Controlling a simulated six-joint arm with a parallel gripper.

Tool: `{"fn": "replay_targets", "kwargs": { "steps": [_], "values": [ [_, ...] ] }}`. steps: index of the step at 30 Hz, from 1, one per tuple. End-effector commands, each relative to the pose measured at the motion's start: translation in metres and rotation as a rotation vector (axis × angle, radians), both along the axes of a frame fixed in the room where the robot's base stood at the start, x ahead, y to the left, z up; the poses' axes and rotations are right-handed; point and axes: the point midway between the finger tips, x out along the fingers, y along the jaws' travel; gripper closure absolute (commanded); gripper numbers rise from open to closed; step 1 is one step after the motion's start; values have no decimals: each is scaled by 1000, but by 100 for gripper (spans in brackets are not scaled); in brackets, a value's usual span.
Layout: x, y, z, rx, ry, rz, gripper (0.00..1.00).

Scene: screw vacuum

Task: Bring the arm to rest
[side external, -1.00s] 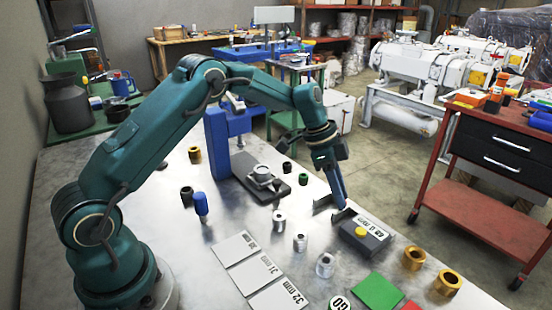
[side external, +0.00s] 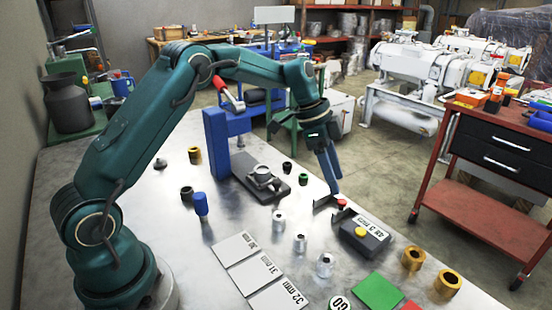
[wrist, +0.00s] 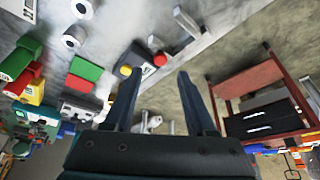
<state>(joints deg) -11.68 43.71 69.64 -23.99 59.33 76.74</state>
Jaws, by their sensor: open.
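My gripper (side external: 330,187) is at the far edge of the metal table, pointing down and tilted, with its fingers apart. In the wrist view its two fingers (wrist: 157,76) are spread with nothing held between them. Below the fingertips stands a dark gauge box (side external: 364,237) with a yellow button and a white display. A small red piece (side external: 341,203) sits by the gauge's metal jaws; it also shows in the wrist view (wrist: 160,58). I cannot tell from these frames whether the jaws touch it.
A blue press (side external: 215,140) with a red handle stands behind. Silver cylinders (side external: 300,243), brass rings (side external: 447,282), size cards (side external: 234,248) and a green pad (side external: 377,291) lie on the table. A red cart (side external: 470,210) stands beyond the table's right edge.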

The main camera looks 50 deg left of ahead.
Motion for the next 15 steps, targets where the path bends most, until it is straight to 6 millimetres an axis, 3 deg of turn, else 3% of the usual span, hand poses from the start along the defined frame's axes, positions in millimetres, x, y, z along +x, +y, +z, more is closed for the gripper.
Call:
{"fn": "replay_targets", "kwargs": {
  "steps": [11,15],
  "values": [
    [-2,1,5,0,0,-2,44],
    [2,-3,28,11,-53,-14,44]
  ]
}}
